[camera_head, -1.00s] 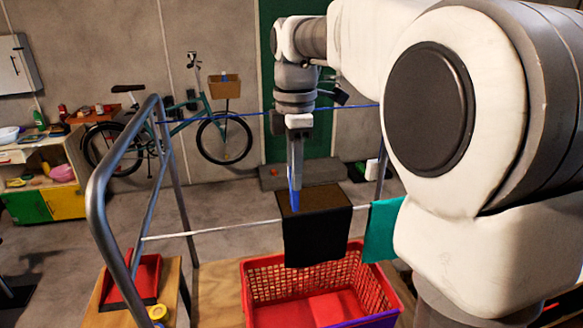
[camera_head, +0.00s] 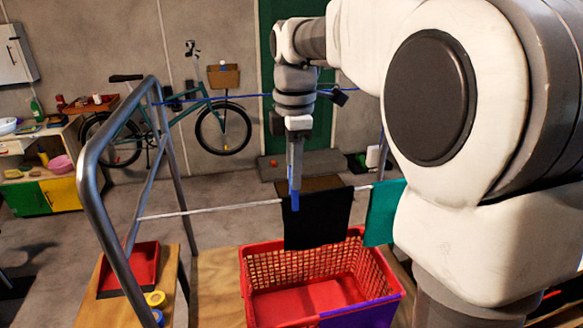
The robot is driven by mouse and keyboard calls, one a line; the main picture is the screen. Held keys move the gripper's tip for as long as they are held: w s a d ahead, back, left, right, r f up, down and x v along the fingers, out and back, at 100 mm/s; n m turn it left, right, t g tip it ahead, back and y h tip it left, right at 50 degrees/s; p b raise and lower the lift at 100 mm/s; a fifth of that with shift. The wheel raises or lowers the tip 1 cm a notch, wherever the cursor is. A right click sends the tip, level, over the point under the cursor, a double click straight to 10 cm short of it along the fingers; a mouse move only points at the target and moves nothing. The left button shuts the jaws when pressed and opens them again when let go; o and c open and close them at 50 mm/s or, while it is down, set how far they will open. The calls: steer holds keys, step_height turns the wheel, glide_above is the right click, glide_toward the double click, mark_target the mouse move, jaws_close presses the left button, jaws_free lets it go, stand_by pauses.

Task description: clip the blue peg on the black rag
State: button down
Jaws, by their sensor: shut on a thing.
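The black rag (camera_head: 318,222) hangs over the near white line, above the red basket. My gripper (camera_head: 295,188) points down at the top left part of the rag. It is shut on the blue peg (camera_head: 295,201), which is upright and overlaps the rag's top edge near its left side. Whether the peg's jaws straddle the line and cloth cannot be told from this view.
A teal cloth (camera_head: 383,212) hangs on the same line to the right. The red basket (camera_head: 262,262) stands below. A grey metal frame (camera_head: 92,190) rises at left, beside a red tray (camera_head: 143,270) and tape rolls (camera_head: 155,298). A blue line (camera_head: 245,96) runs behind.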

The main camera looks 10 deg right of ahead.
steer(key=shift+f+b, duration=0.3)
steer(key=shift+f, duration=0.6)
steer(key=c, duration=0.6)
jaws_free()
steer(key=shift+r, duration=0.1)
steer(key=shift+r, duration=0.1)
steer(key=shift+s+r+p, duration=0.5)
steer(key=shift+r+p, duration=0.6)
steer(key=shift+r, duration=7.4)
steer(key=s+f+m+t, duration=0.1)
steer(key=s+f+m, duration=0.5)
steer(key=f, duration=0.1)
steer(key=s+f+m+t+b, duration=0.1)
steer(key=s+f+m+t, duration=0.1)
steer(key=s+f+m, duration=0.4)
steer(key=s+f+m+t+b, duration=0.1)
steer(key=s+f+m+t, duration=0.1)
steer(key=s+f+m, duration=0.4)
steer(key=shift+s+d+f, duration=0.2)
steer(key=shift+s+f, duration=0.2)
steer(key=shift+f, duration=0.2)
steer(key=shift+s+d+f, duration=0.2)
steer(key=shift+s+f, duration=0.15)
steer(key=shift+f, duration=0.25)
